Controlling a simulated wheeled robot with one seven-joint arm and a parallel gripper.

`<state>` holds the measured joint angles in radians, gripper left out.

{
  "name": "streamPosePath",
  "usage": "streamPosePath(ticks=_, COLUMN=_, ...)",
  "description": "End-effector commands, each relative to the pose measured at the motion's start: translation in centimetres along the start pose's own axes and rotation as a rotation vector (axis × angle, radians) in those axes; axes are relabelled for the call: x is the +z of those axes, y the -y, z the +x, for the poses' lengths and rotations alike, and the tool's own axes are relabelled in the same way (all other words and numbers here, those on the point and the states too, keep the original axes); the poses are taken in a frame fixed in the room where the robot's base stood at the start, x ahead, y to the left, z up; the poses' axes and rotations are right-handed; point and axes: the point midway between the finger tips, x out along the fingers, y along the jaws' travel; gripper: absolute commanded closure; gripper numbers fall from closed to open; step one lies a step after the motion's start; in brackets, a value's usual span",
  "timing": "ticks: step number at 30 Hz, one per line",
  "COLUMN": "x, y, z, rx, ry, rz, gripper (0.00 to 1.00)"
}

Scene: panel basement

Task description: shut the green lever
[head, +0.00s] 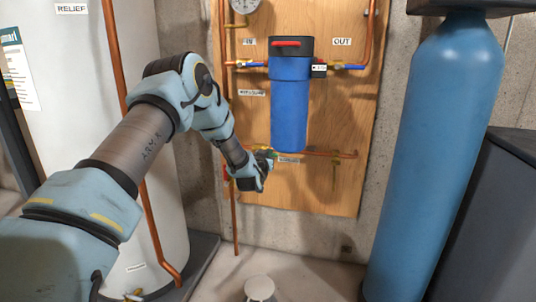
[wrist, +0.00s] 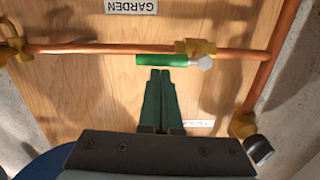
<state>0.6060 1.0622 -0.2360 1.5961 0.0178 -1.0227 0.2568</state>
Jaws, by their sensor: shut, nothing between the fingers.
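The green lever (wrist: 160,60) shows in the wrist view as a short green handle lying along a horizontal copper pipe (wrist: 110,49), parallel to it. One end meets a brass valve body (wrist: 193,47) on that pipe. My gripper (wrist: 160,73) is shut and empty, its dark green fingertips just short of the lever's middle; I cannot tell if they touch. In the head view my gripper (head: 271,155) is at the low pipe (head: 315,153) beneath the blue filter housing, and the arm and gripper mostly hide the lever.
A wooden panel (head: 345,110) backs the pipes. The blue filter housing (head: 290,105) hangs just above my gripper. A tall blue tank (head: 435,160) stands at right, a white tank (head: 60,120) at left. A GARDEN label (wrist: 131,7) is upside down in the wrist view.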

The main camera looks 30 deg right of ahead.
Motion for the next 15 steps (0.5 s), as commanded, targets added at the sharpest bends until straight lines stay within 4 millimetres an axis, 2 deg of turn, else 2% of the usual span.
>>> streamPosePath(ticks=15, x=0.59, y=-0.17, z=0.02, rx=-0.005, ry=0.001, rz=0.09, gripper=1.0)
